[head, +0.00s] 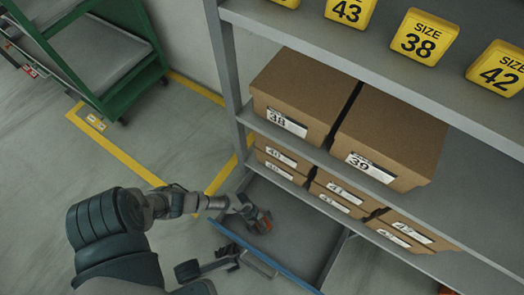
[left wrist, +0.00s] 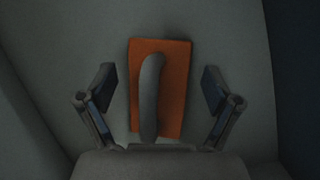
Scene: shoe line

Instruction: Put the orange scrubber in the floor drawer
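The orange scrubber (left wrist: 175,85), a flat orange block with a grey handle, lies in the left wrist view against a grey surface. The floor drawer (head: 300,240) is pulled out below the shelves, grey inside with a blue front edge. My left gripper (head: 258,221) is inside the drawer outline, over the scrubber. In the left wrist view its fingers (left wrist: 159,88) are spread, with gaps on both sides of the scrubber. My right gripper (head: 230,258) seems to be the dark shape by the drawer front; its fingers are unclear.
Shelves with brown shoe boxes (head: 305,90) stand above the drawer, with yellow size signs (head: 425,38) higher up. A grey shelf post (head: 228,80) rises left of the boxes. A green cart (head: 110,70) stands at upper left. Yellow-lined floor (head: 130,150) is open between.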

